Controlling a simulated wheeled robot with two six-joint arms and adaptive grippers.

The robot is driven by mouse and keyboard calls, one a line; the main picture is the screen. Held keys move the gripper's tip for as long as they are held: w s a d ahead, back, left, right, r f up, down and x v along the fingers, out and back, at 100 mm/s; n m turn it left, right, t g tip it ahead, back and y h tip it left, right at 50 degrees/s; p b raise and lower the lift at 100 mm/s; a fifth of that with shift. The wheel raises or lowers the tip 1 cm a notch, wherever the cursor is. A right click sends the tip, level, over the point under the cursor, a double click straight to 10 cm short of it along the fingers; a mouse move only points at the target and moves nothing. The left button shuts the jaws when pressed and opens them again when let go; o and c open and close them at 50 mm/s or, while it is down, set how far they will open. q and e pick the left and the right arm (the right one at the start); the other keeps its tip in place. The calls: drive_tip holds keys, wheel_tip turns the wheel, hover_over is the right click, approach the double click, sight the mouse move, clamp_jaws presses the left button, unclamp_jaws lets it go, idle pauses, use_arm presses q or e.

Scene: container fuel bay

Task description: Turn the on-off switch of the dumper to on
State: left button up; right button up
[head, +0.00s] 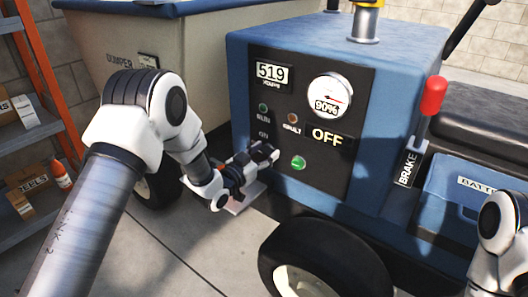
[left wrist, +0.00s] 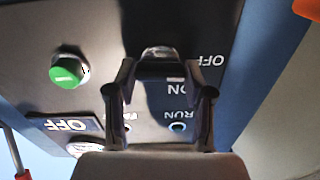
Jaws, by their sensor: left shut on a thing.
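The dumper (head: 215,55) has a blue housing with a dark control panel (head: 335,178). The on-off switch (left wrist: 158,53) is on the panel; its "ON" label lies between my fingers in the left wrist view, and "OFF" is to the right there. My left gripper (head: 268,153) is at the panel's left edge, shut on the switch knob (left wrist: 160,70), and hides it in the head view. The knob's exact angle is hard to tell. The status display (head: 327,137) reads OFF. The RUN lamp (head: 263,107) looks dark green and unlit. My right gripper is out of view.
A green button (head: 299,162) is right of my left gripper. Above are an hour meter (head: 272,75) reading 519 and a 90% gauge (head: 330,95). A red-knobbed brake lever (head: 432,97) stands at the right. A wheel (head: 325,262) is below; an orange-framed shelf (head: 42,95) stands at left.

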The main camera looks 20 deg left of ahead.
use_arm(q)
drive_tip(key=m+p, duration=0.2)
drive_tip(key=m, duration=0.3)
drive_tip(key=shift+d+m, duration=0.1)
drive_tip(key=shift+m, duration=0.3)
drive_tip(key=m+p, duration=0.1)
drive_tip(key=m, duration=0.4)
drive_tip(key=shift+f, duration=0.1)
drive_tip(key=shift+d, duration=0.1)
drive_tip(key=o, duration=1.2)
drive_tip(key=shift+c, duration=0.2)
drive_tip(key=v, duration=1.2)
